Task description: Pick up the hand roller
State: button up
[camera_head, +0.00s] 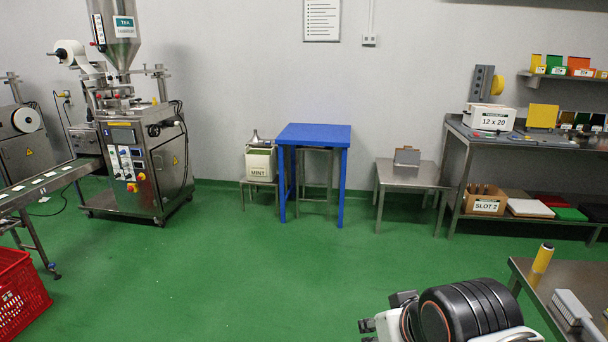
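I cannot pick out a hand roller with certainty. A yellow upright cylinder (541,259) stands on the steel table (522,272) at the lower right and may be it, but its shape is too small to be sure. My arm shows at the bottom, right of centre, with a large black joint in front. Small grey and dark parts at its left end look like my gripper (384,312). It is apart from the yellow cylinder, to its left. Whether its fingers are open or shut does not show.
A pale ribbed block (571,307) lies near the yellow cylinder. A blue table (314,134) stands bare at the back wall. A steel bench (455,126) with boxes is at the right, a packing machine (130,140) at the left, a red crate (20,292) lower left. The green floor (225,265) is clear.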

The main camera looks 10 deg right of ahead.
aim_at(586, 127)
jog(key=i+z, duration=0.3)
jog(key=i, duration=0.55)
jog(key=i+j+z, duration=0.15)
jog(key=i+z, duration=0.2)
jog(key=i, duration=0.45)
jog(key=i+z, duration=0.3)
jog(key=i, duration=0.35)
jog(key=i+z, duration=0.35)
jog(key=i, duration=0.3)
jog(key=i+j+z, duration=0.3)
jog(key=i, duration=0.3)
jog(key=i+l, duration=0.3)
jog(key=i, duration=0.25)
jog(key=i+l, duration=0.25)
jog(key=i, duration=0.25)
jog(key=i+l+z, duration=0.25)
jog(key=z, duration=0.15)
jog(key=i+l+z, duration=0.1)
jog(key=i+z, duration=0.85)
jog(key=i, duration=1.55)
